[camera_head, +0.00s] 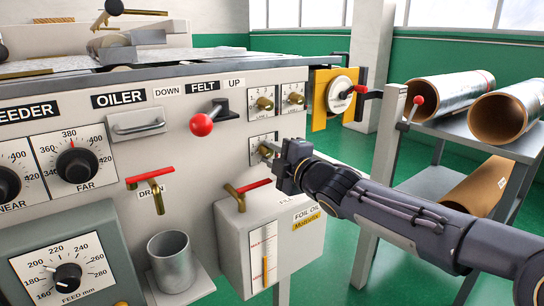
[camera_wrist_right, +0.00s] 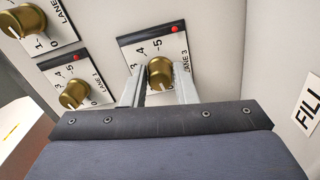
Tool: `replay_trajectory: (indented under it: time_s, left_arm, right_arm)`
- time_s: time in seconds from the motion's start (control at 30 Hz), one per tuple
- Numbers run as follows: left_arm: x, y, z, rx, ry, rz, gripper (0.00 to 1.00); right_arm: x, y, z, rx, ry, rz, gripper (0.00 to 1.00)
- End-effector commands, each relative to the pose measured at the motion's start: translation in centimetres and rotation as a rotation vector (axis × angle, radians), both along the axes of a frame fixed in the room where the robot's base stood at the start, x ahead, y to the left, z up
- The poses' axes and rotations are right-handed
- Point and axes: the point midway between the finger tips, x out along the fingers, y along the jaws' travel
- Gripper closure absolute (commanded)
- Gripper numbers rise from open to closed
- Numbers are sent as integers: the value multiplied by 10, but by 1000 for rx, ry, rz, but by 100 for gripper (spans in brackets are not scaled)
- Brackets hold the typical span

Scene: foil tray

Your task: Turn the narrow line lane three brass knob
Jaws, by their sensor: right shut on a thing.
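The lane three brass knob (camera_wrist_right: 160,73) sits on a white plate marked LANE 3, with a red dot and the figures 4 and 5 visible. My right gripper (camera_head: 271,152) comes in from the right and reaches the lower knob plate on the panel. In the right wrist view its two fingers (camera_wrist_right: 160,88) stand on either side of the knob, shut on it. The head view shows the plate (camera_head: 256,141), with the knob mostly hidden by the gripper. My left gripper is not in view.
Two more brass knobs (camera_head: 265,103) (camera_head: 296,98) sit just above. A red-ball lever (camera_head: 202,124) is up-left. A red-handled valve (camera_head: 240,192) and the foil oil box (camera_head: 268,245) lie close below. A yellow-framed gauge (camera_head: 334,95) is up-right. Foil rolls (camera_head: 450,93) lie on a right-hand rack.

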Motion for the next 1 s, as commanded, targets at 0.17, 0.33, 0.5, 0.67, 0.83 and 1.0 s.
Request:
replay_trajectory:
  time_s: [0.17,0.33,0.5,0.67,0.83,1.0]
  left_arm:
    - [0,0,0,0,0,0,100]
    - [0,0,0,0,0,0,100]
    - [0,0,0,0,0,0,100]
    - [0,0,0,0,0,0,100]
    - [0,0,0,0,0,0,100]
    - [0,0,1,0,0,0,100]
  right_arm:
    - [0,0,-1,-10,-5,0,97]
    - [0,0,-1,-10,-5,0,97]
    - [0,0,-1,-9,-6,0,66]
    - [0,0,0,-9,-5,0,52]
    - [0,0,0,-9,-5,0,52]
    - [-8,-6,1,-8,-7,0,52]
